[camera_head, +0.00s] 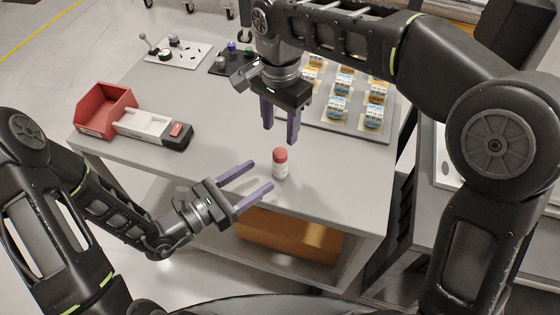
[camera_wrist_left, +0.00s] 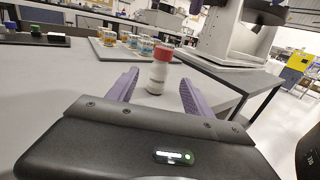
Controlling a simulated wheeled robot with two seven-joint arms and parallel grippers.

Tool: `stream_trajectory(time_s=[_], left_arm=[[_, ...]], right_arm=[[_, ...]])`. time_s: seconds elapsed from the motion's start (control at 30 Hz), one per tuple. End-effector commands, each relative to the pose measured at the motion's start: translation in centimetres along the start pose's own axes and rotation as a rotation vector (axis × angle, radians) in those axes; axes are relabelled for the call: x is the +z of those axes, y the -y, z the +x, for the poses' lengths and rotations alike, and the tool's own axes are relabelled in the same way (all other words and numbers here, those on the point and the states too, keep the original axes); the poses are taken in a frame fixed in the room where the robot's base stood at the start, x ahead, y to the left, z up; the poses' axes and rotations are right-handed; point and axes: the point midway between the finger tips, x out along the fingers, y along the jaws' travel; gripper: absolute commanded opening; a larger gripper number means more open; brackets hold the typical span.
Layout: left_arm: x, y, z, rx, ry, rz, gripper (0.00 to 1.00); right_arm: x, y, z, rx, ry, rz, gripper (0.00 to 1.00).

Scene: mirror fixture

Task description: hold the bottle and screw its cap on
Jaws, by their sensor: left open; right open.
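A small white bottle (camera_head: 280,172) stands upright on the grey table near its front edge. A red cap (camera_head: 280,155) sits on top of it; I cannot tell how tightly. My left gripper (camera_head: 256,178) is open, low over the table, its purple fingers pointing at the bottle from the left. In the left wrist view the bottle (camera_wrist_left: 157,76) with its red cap (camera_wrist_left: 162,54) stands beyond and between the open fingertips (camera_wrist_left: 158,82), apparently apart from them. My right gripper (camera_head: 281,134) is open and empty, pointing down above and just behind the cap.
A tray with several small labelled containers (camera_head: 340,115) lies at the back right of the table (camera_head: 330,185). A red bin (camera_head: 104,108) and a white-and-black device (camera_head: 150,128) stand at left. Panels with knobs (camera_head: 176,52) are at the back. The table between bin and bottle is clear.

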Motion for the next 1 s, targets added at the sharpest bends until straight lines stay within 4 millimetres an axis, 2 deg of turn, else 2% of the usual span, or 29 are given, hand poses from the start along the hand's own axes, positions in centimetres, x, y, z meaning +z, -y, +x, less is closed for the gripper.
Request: stream_trajectory(time_s=[0.27,0.73,1.0], left_arm=[[0.0,0.1,0.9,-0.005,0.0,0.0,0.59],[0.0,0.1,7.0,-0.006,0.0,0.001,0.59],[0.0,0.1,7.9,-0.003,-0.001,0.0,0.59]], right_arm=[[0.0,0.0,0.1,0.0,0.001,-0.001,0.48],[0.0,0.0,0.1,-0.001,0.001,-0.001,0.48],[0.0,0.0,0.1,-0.001,0.001,-0.001,0.48]])
